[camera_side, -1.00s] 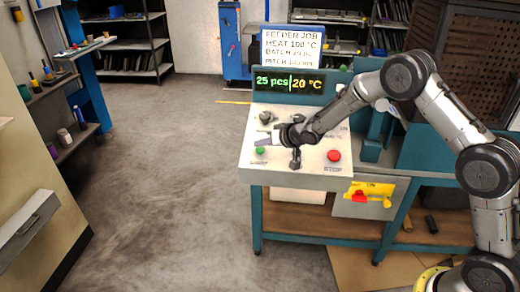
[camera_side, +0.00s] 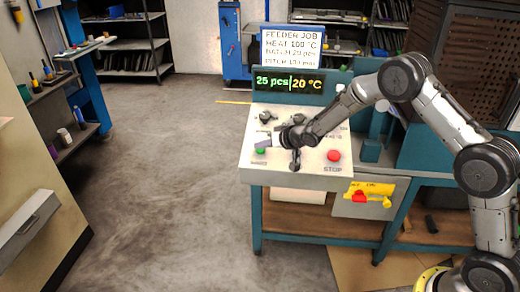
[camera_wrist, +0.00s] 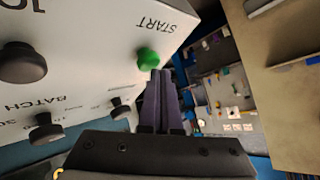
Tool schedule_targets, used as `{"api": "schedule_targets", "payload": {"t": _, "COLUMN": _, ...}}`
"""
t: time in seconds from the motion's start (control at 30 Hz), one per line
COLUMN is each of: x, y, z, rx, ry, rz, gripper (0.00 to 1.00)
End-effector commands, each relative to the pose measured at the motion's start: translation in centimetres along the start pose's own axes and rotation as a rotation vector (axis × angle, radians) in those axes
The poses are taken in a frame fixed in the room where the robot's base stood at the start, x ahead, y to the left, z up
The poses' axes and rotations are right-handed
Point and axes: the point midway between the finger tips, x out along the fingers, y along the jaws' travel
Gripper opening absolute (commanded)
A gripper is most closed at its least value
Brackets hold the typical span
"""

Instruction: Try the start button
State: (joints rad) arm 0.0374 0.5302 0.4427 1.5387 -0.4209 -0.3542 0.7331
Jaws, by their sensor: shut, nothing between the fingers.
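The green start button (camera_side: 260,151) sits at the front left of the pale control panel (camera_side: 312,172). In the wrist view the green button (camera_wrist: 148,59) stands beside the word START, right at the fingertips. My gripper (camera_side: 262,143) is shut and empty, its fingers together, over the start button in the side view. In the wrist view my fingertips (camera_wrist: 160,74) are at the button's near edge; I cannot tell whether they touch it or whether it is pressed. The display (camera_side: 289,83) reads 25 pcs and 20 °C.
A red stop button (camera_side: 333,155) is at the panel's front right. Dark knobs stand near my gripper, one at the back left (camera_side: 265,117); a large knob (camera_wrist: 20,63) shows in the wrist view. A job sign (camera_side: 291,47) reads HEAT 100 °C. Open floor lies left of the bench.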

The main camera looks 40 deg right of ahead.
Motion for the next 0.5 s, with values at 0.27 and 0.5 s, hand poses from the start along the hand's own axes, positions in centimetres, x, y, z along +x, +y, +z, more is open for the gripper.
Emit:
{"api": "schedule_targets", "payload": {"t": 0.27, "x": 0.14, "y": 0.11, "z": 0.11, "rx": 0.000, "ry": 0.000, "rz": 0.000, "gripper": 0.00}}
{"api": "schedule_targets", "payload": {"t": 0.5, "x": 0.32, "y": 0.24, "z": 0.24, "rx": 0.000, "ry": 0.000, "rz": 0.000, "gripper": 0.00}}
